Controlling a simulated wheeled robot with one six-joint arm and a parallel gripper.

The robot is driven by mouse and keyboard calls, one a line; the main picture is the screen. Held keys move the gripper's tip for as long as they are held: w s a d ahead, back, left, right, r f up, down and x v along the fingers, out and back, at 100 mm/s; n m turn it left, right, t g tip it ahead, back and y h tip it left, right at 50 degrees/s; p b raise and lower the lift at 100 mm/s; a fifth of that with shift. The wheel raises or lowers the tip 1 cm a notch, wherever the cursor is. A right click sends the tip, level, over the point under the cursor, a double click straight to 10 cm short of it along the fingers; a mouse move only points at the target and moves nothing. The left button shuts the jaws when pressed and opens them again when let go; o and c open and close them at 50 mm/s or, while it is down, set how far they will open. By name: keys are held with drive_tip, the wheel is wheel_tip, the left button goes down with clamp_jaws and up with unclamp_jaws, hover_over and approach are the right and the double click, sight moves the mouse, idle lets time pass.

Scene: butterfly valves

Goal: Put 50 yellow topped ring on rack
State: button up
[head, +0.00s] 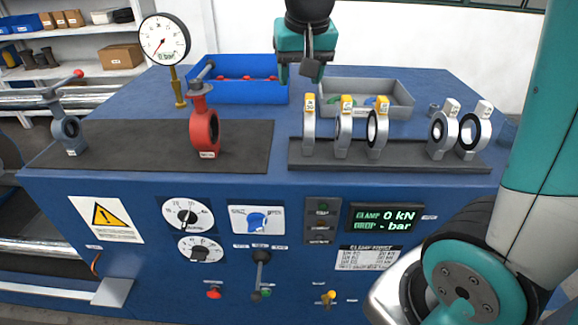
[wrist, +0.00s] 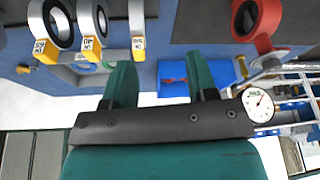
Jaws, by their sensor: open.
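Three grey rings with yellow tops stand upright on a dark rack (head: 300,162): the left ring (head: 309,133), the middle ring (head: 343,135) and the right ring (head: 377,133). Their yellow tops carry small labels; I cannot surely read which says 50. In the wrist view, the three show at upper left, the nearest one being the right-hand ring (wrist: 136,14). My gripper (head: 301,78) is open and empty, above and behind the left ring. In the wrist view its green fingers (wrist: 163,65) are apart with nothing between them.
Two white-topped rings (head: 443,135) stand at the rack's right. A grey tray (head: 400,108) and a blue bin (head: 240,98) are behind. A red ring body (head: 204,135) stands on a dark mat (head: 130,145), left of it a grey lever valve (head: 66,132). A gauge (head: 164,40) rises behind.

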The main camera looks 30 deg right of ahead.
drive_tip(key=s+a+f+n+g+y, duration=0.1)
drive_tip(key=s+a+f+n+y, duration=0.1)
drive_tip(key=s+a+n, duration=0.3)
drive_tip(key=s+a+f+n+g+y, duration=0.2)
drive_tip(key=s+a+n, duration=0.4)
drive_tip(key=s+a, duration=0.5)
drive_tip(key=s+f+y, duration=0.1)
drive_tip(key=s, duration=0.4)
drive_tip(key=shift+s+a+f+g, duration=0.15)
drive_tip(key=shift+s+a+g, duration=0.15)
drive_tip(key=shift+s+a, duration=0.1)
drive_tip(key=shift+f, duration=0.1)
